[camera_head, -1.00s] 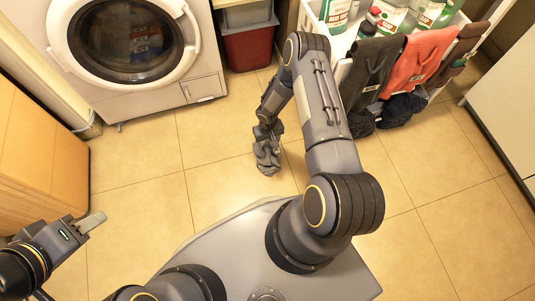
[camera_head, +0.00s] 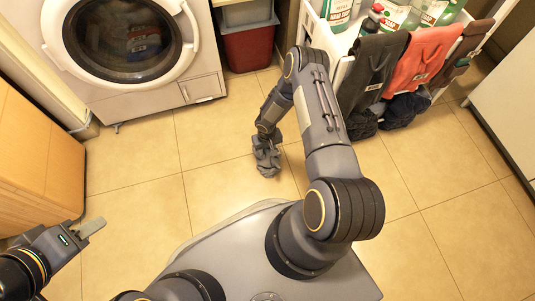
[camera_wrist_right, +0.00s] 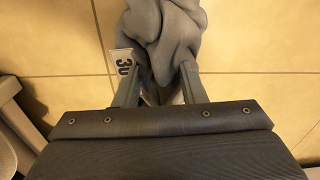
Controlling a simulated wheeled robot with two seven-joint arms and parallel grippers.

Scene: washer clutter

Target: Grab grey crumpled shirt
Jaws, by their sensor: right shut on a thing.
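The grey crumpled shirt (camera_head: 267,162) hangs bunched at the end of my right arm, over the tiled floor in front of the washer. In the right wrist view the shirt (camera_wrist_right: 168,32) lies between the two fingers, with a white tag bearing dark print (camera_wrist_right: 123,62) at its left side. My right gripper (camera_wrist_right: 157,80) is shut on the shirt. In the head view the right gripper's fingertips are largely hidden by the shirt and arm. My left gripper (camera_head: 90,229) is at the lower left, far from the shirt, seen side-on; its finger gap is not clear.
A washer (camera_head: 125,45) with a round closed door stands at the back left. A red bin (camera_head: 248,46) is beside it. A white rack (camera_head: 343,42) with bottles, hanging cloths (camera_head: 418,62) and dark garments stands right of my right arm. A wooden cabinet (camera_head: 38,155) is at left.

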